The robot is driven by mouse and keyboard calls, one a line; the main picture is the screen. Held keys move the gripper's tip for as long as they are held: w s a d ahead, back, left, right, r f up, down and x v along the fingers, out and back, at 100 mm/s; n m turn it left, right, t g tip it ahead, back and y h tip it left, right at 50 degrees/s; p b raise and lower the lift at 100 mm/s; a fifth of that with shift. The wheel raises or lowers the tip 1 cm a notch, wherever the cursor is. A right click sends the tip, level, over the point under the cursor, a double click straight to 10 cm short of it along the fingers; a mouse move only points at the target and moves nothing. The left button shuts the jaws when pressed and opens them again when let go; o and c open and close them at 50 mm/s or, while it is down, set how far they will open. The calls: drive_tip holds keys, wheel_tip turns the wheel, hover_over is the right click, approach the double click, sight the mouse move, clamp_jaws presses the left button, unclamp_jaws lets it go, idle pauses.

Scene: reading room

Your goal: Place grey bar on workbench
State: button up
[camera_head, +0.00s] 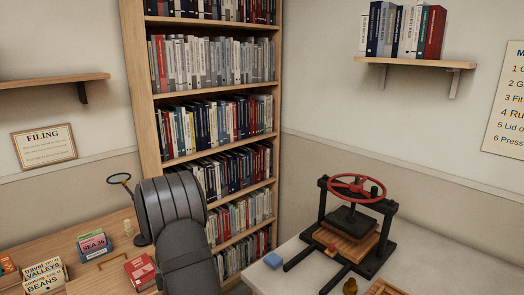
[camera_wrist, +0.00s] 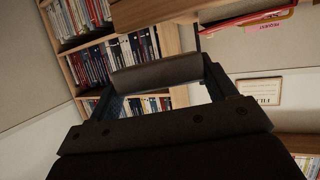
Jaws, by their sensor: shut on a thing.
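The grey bar (camera_wrist: 155,76) is a dull grey-brown piece spanning the gap between the two fingers of my gripper (camera_wrist: 158,72) in the wrist view. My gripper is shut on it, with one finger at each end, and holds it up in the air. The bar and gripper cannot be made out in the head view, where my dark arm stands in front of the bookcase. A pale-topped bench (camera_head: 465,272) at the lower right of the head view looks like the workbench. The bar is apart from it.
On the bench stand a black press with a red wheel (camera_head: 355,215) and a blue block (camera_head: 273,260). A wooden desk (camera_head: 90,245) at left holds a red book (camera_head: 140,271), cards and a magnifier. A tall bookcase (camera_head: 150,100) stands behind. The bench's front right looks clear.

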drive_tip(key=d+m+h, duration=0.2)
drive_tip(key=d, duration=0.9)
drive_tip(key=s+d+m+t+h, duration=0.1)
drive_tip(key=d+m+h, duration=0.1)
drive_tip(key=d, duration=0.9)
drive_tip(key=d+m+h, duration=0.1)
drive_tip(key=d+h, duration=0.1)
drive_tip(key=d, duration=0.9)
drive_tip(key=shift+s+d+f+m, duration=0.2)
drive_tip(key=shift+s+m, duration=0.1)
drive_tip(key=shift+m, duration=0.1)
